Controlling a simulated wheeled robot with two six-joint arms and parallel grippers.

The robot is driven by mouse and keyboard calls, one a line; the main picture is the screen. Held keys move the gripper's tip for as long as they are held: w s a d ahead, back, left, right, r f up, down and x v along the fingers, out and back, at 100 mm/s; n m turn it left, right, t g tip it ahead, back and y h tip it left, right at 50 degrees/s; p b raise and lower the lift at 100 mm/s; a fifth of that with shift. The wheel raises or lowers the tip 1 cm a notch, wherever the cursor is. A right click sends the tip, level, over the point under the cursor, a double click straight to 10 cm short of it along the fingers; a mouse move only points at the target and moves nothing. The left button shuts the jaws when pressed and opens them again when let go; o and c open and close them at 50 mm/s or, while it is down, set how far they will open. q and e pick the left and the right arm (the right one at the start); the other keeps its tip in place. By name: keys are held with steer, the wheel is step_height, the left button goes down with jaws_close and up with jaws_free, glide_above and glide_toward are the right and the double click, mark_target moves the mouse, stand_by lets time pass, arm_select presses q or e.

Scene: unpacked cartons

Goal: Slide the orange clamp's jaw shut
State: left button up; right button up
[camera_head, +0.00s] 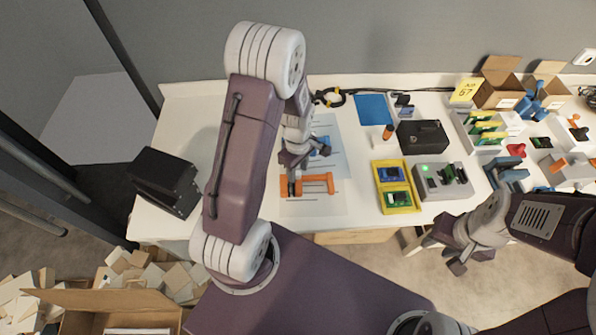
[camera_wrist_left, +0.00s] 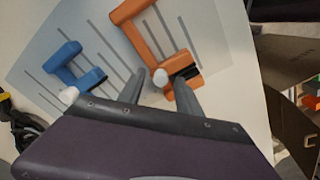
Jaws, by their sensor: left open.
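The orange clamp (camera_head: 319,178) lies on a pale blue mat (camera_head: 335,205) with printed dark lines, near the table's front edge. Its bar runs left to right, with a jaw at each end. In the left wrist view, the orange clamp (camera_wrist_left: 138,33) shows a block with a black part at the end near my fingers. My left gripper (camera_head: 293,182) is open at the clamp's left end. One finger overlaps that block in the picture; I cannot tell whether they touch. My right gripper (camera_head: 455,258) is open and empty, beyond the table's front edge.
A blue clamp (camera_head: 322,147) lies on the mat behind the orange one. A yellow tray (camera_head: 405,206) and grey fixture (camera_head: 437,192) stand right of the mat, a black case (camera_head: 423,135) behind them. A dark box (camera_head: 165,181) stands left. Cartons (camera_head: 497,92) stand back right.

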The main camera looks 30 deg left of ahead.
arm_select(q)
steer(key=shift+f, duration=0.25)
jaws_close()
stand_by(1.3)
